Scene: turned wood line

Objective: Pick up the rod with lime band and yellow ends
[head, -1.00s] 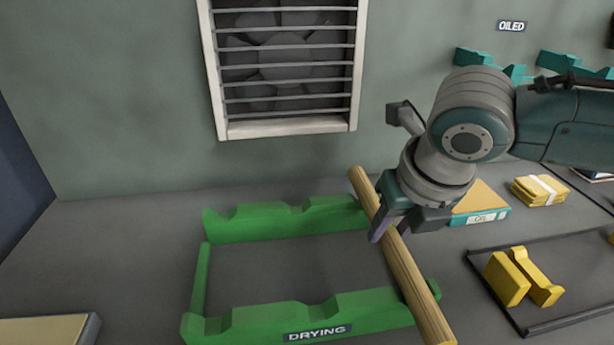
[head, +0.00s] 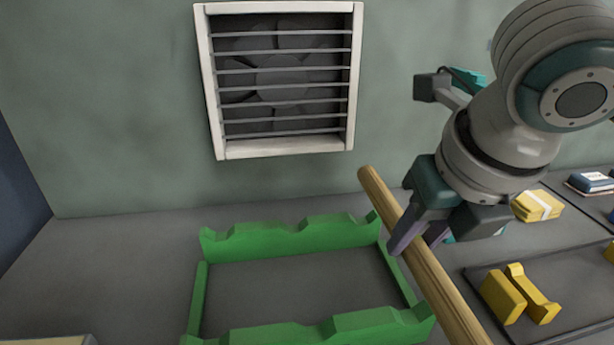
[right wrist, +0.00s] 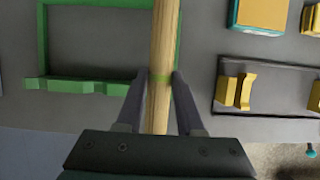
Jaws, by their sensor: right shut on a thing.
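A long wooden rod (head: 424,262) slants from the back of the green rack toward the lower right in the head view. I cannot make out clear yellow ends. My left gripper is not in view.
The green rack (head: 290,238) stands empty on the grey bench. To its right, yellow blocks (head: 503,297) sit in a dark-edged tray (head: 475,275). A yellow stack (head: 537,206) lies behind. A slatted vent (head: 280,152) is on the wall.

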